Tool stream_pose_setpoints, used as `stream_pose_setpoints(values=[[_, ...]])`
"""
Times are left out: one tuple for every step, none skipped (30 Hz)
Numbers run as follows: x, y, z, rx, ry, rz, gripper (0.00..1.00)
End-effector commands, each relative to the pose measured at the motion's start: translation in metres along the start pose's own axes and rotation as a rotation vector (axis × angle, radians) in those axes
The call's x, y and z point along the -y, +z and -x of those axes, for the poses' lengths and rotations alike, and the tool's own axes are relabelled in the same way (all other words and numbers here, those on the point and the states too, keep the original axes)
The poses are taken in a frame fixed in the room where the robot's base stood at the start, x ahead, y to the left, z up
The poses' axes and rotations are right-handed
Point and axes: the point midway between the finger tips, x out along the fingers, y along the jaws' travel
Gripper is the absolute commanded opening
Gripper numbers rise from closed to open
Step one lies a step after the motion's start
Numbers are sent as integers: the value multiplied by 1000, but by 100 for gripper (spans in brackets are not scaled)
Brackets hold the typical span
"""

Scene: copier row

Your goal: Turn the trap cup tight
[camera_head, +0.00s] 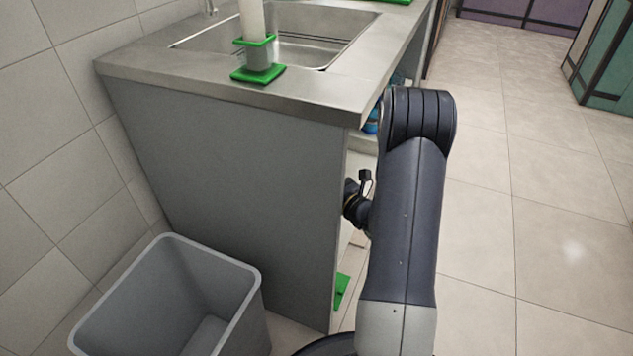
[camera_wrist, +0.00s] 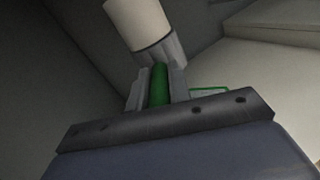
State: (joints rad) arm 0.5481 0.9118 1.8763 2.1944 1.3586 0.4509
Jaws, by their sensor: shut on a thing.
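In the wrist view, a pale white cylinder (camera_wrist: 138,22), which I take to be the trap cup, stands tilted in the picture at the tips of my gripper (camera_wrist: 160,58). The grey fingers sit on either side of its near end and are shut on it. A green strip (camera_wrist: 159,86) shows between the fingers; I cannot tell what it belongs to. How the cup meets the pipe is hidden. In the head view, my gripper and the cup are hidden inside the open side of the sink cabinet (camera_head: 230,190), behind my arm.
A steel sink (camera_head: 310,48) is set in the counter. A white cylinder (camera_head: 252,18) stands in a green holder (camera_head: 258,73) there. A grey bin (camera_head: 255,290) stands at lower left. A green piece (camera_head: 341,290) lies low by the cabinet. The tiled floor (camera_head: 540,220) at right is clear.

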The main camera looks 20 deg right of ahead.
Motion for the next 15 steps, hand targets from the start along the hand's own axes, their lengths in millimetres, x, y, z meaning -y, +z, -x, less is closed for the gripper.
stream_pose_setpoints(values=[[0,-1,0,-3,0,-2,0],[0,-1,0,-3,0,-2,0],[0,-1,0,-3,0,-2,0],[0,-1,0,-3,0,-2,0],[0,-1,0,-3,0,-2,0],[0,-1,0,-3,0,-2,0],[0,-1,0,-3,0,-2,21],[0,-1,0,-3,0,-2,24],[0,-1,0,-2,0,-2,27],[0,-1,0,-2,0,-2,30],[0,-1,0,-2,0,-1,32],[0,-1,0,-2,0,-1,35],[0,-1,0,-1,0,-1,38],[0,0,0,-1,0,-1,40],[0,0,0,-1,0,-1,41]])
